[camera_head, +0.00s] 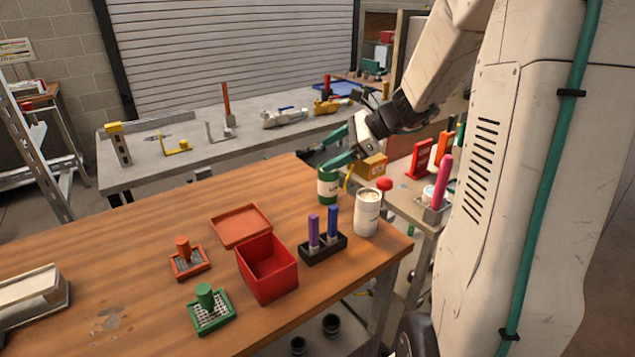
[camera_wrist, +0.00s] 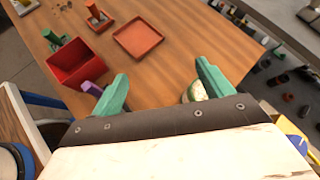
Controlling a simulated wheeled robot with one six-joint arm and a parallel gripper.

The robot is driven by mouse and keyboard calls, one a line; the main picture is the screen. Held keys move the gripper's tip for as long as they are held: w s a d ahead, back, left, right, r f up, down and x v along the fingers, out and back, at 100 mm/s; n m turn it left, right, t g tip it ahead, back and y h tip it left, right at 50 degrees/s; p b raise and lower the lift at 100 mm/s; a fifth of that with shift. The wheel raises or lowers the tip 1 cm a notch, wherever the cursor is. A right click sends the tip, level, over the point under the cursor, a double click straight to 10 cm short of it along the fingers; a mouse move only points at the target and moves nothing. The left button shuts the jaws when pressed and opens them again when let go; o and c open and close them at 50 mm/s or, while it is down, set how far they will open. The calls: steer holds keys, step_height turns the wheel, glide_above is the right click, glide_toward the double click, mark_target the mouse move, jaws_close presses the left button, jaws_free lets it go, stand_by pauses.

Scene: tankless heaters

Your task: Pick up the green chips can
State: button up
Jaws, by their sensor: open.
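The green chips can (camera_head: 327,190), with a pale label band, stands upright on the wooden table near its far right edge. My gripper (camera_head: 335,148) is open and empty, just above and behind the can, with its teal fingers angled down. In the wrist view my gripper (camera_wrist: 160,76) has its fingers spread wide over bare table. There the can (camera_wrist: 197,91) shows beside the right finger, partly hidden by it. I cannot tell whether the finger touches it.
A white can (camera_head: 367,214) stands close to the green can's right. A black holder (camera_head: 323,250) with purple and blue sticks, a red box (camera_head: 268,277) and its red lid (camera_head: 241,226) are nearby. The table's left middle is clear. A grey bench (camera_head: 215,150) stands behind.

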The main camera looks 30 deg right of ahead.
steer(key=w+d+f+m+t, duration=0.25)
steer(key=d+m, duration=0.25)
steer(key=d, duration=0.3)
glide_toward(328, 180)
steer(key=shift+h, duration=0.3)
steer(key=w+f, duration=0.1)
steer(key=w, duration=0.1)
steer(key=w+f, duration=0.2)
steer(key=shift+w+f, duration=0.1)
steer(key=shift+f, duration=0.1)
steer(key=shift+w+a+f, duration=0.15)
steer(key=shift+w+a, duration=0.2)
steer(key=shift+w, duration=0.1)
steer(key=x, duration=0.6)
steer(key=c, duration=1.3)
